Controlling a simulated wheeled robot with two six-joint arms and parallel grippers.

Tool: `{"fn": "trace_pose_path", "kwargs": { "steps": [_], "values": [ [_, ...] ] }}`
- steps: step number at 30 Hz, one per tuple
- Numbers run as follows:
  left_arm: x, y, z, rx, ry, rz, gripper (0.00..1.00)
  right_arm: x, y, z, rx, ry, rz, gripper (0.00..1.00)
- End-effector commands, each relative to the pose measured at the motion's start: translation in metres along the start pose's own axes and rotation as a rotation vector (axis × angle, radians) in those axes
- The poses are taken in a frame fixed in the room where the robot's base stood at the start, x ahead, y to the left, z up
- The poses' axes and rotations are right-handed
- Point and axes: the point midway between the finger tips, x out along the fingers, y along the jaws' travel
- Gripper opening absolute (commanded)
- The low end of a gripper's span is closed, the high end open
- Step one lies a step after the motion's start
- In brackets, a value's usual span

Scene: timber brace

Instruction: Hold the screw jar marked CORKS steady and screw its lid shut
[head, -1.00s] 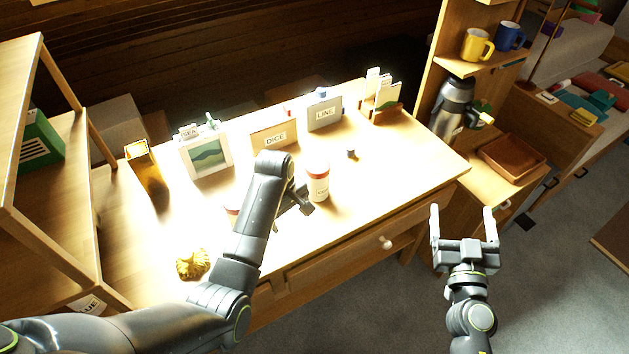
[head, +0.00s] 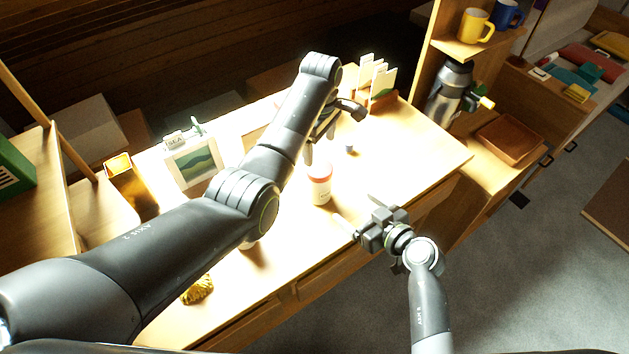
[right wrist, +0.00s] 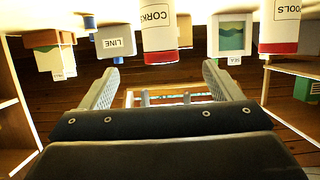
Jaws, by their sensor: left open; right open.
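The CORKS jar (head: 321,190) stands upright on the desk, a white jar with a red lid (head: 320,171) on top. In the right wrist view the jar (right wrist: 158,28) appears upside down, its red lid (right wrist: 161,57) toward the gap between the fingers. I cannot tell how tightly the lid sits. My left gripper (head: 321,142) is open, pointing down just above and behind the jar, partly hidden by its own arm. My right gripper (head: 356,212) is open and empty at the desk's front edge, right of the jar, fingers toward it.
A second red-lidded jar (right wrist: 281,28), its label ending in OOLS, is mostly hidden by my left arm in the head view. A framed picture (head: 193,164), a gold object (head: 198,290), a small dark item (head: 349,148) and a card holder (head: 383,98) are on the desk (head: 420,150).

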Motion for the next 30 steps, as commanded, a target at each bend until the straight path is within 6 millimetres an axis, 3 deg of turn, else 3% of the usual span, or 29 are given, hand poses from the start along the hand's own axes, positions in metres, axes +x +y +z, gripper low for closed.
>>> {"fn": "trace_pose_path", "kwargs": {
  "steps": [11,30],
  "values": [
    [0.0,0.0,-0.001,0.001,0.0,0.001,0.8,0.01,0.001,-0.001,-0.001,0.003,0.001,0.85],
    [0.0,0.0,-0.001,0.001,0.0,0.001,0.8,0.108,0.001,-0.001,-0.001,0.002,0.0,0.85]
  ]
}}
